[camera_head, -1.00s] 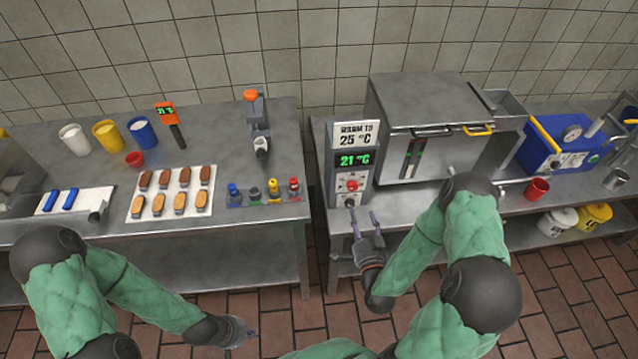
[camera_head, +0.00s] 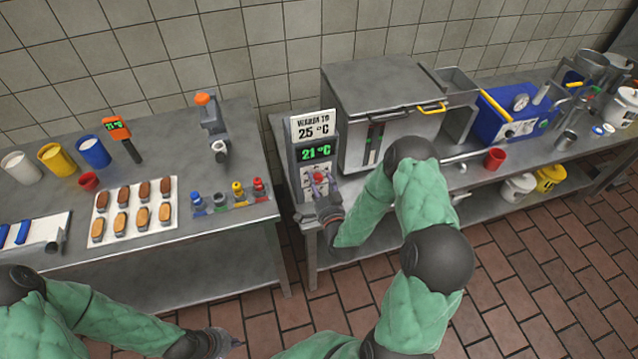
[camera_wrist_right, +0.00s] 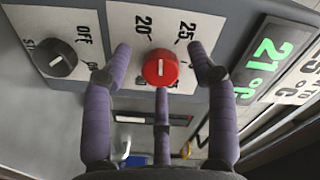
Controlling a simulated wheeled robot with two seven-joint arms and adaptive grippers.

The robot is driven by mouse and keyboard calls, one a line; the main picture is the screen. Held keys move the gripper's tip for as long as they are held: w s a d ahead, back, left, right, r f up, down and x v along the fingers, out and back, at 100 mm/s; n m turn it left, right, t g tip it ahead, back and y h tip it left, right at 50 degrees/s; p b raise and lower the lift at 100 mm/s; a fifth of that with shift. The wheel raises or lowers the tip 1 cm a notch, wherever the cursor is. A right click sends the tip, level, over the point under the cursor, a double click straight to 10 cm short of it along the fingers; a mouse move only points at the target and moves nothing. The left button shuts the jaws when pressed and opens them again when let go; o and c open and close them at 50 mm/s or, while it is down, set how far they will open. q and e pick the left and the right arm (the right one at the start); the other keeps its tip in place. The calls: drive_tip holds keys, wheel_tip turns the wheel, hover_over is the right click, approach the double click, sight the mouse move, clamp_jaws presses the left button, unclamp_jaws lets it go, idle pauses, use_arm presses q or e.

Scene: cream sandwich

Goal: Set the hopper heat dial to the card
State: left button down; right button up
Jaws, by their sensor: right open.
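The red heat dial (camera_wrist_right: 160,68) is on the control box's white plate, near the printed marks 20 and 25; it is small in the head view (camera_head: 319,178). Its white line stands upright in the wrist picture. The card (camera_head: 313,126) reads "WARM TO 25 °C". The green display (camera_head: 316,152) below it reads 21 °C. My right gripper (camera_wrist_right: 162,62) is open, with purple fingers on either side of the dial and a third below it; gaps show at the sides. My left gripper (camera_head: 214,343) is low, away from the tables; its fingers are unclear.
A black on/off knob (camera_wrist_right: 55,58) sits beside the dial plate. The steel hopper cabinet (camera_head: 385,90) stands right of the control box. A red cup (camera_head: 494,159) is further right.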

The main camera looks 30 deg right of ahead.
drive_tip(key=c, duration=1.1)
drive_tip(key=shift+c, duration=0.2)
drive_tip(key=shift+m, duration=0.3)
drive_tip(key=m+b, duration=0.1)
drive_tip(key=m, duration=0.1)
drive_tip(key=shift+f+m, duration=0.1)
drive_tip(key=shift+m, duration=0.2)
drive_tip(key=shift+m+b, duration=0.8)
drive_tip(key=shift+m, duration=1)
drive_tip(key=o, duration=1.1)
